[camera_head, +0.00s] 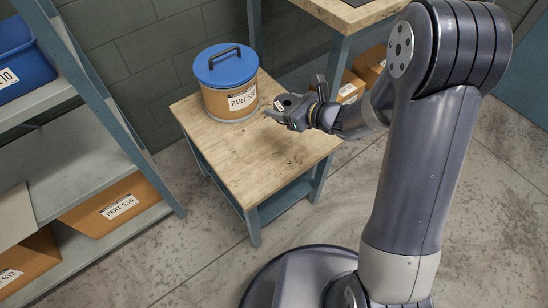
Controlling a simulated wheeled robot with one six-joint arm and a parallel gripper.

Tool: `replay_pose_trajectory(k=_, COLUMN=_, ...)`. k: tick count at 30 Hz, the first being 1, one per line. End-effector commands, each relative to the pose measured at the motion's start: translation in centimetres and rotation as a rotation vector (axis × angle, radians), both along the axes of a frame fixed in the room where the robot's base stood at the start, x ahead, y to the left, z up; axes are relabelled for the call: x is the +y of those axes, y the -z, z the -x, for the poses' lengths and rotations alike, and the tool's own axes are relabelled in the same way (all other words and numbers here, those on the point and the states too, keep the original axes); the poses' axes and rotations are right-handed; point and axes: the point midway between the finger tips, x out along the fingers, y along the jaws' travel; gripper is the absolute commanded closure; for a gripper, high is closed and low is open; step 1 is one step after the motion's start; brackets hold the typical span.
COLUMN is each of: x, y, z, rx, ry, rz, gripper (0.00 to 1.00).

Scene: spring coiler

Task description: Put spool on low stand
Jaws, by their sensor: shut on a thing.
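The low stand (258,171) has a square wooden top on grey-blue legs and stands in the middle of the view. My gripper (276,112) is low over the right half of its top, just right of a lidded drum and apart from it. It is shut on a small dark grey thing with a white patch. This is probably the spool, but it is too small and too mixed with the jaws to tell its shape. I cannot tell whether it touches the wood.
The brown drum (228,103) with a blue lid and handle takes the back left of the stand. A taller table (350,14) stands behind it, with cardboard boxes (349,88) below. A shelf rack (75,165) stands left. The stand's front half is bare.

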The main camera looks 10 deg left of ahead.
Motion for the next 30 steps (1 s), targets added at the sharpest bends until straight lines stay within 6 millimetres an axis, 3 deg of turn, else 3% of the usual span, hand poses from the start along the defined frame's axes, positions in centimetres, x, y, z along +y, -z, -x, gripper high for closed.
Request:
replay_pose_trajectory(k=1, x=1.2, y=2.1, z=0.5, rx=-0.002, ry=-0.039, rz=0.002, gripper=0.74)
replay_pose_trajectory(k=9, x=4.5, y=4.8, z=2.1, rx=0.0, ry=-0.156, rz=0.019, gripper=0.74)
replay_pose_trajectory(k=13, x=4.9, y=6.0, z=2.4, rx=0.003, ry=-0.171, rz=0.022, gripper=0.74)
replay_pose_trajectory(k=21, x=4.9, y=10.6, z=2.4, rx=0.004, ry=-0.171, rz=0.021, gripper=0.74)
replay_pose_trajectory(k=30, x=4.9, y=13.4, z=2.4, rx=0.003, ry=-0.171, rz=0.022, gripper=0.74)
